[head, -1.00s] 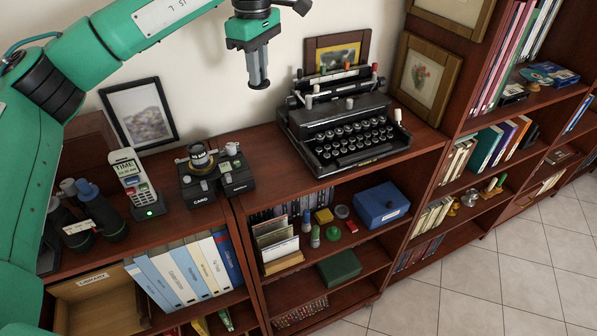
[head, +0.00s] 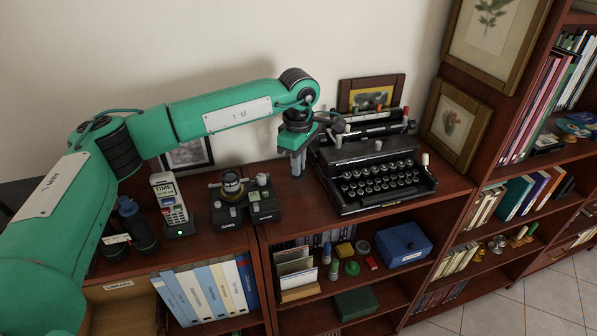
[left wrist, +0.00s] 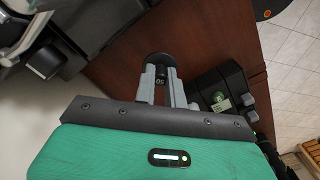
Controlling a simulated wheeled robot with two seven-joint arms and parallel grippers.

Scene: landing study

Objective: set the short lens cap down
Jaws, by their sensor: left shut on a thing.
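My left gripper (head: 297,170) points down low over the wooden shelf top (head: 290,202), in the gap between the typewriter and the black device marked CARD. In the left wrist view its two grey fingers (left wrist: 161,84) are closed on the short lens cap (left wrist: 159,60), a small round black piece with a pale "50" mark. The cap is hard to make out in the head view, where the fingers hide it. I cannot tell whether it touches the wood. My right gripper is not in view.
The black typewriter (head: 370,172) stands close right of the gripper. The black CARD device (head: 232,214) with a round lens-like part is to the left, beside a cordless phone (head: 172,206). Bare shelf top lies in front of the gripper. A small picture frame (head: 188,153) leans behind the arm.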

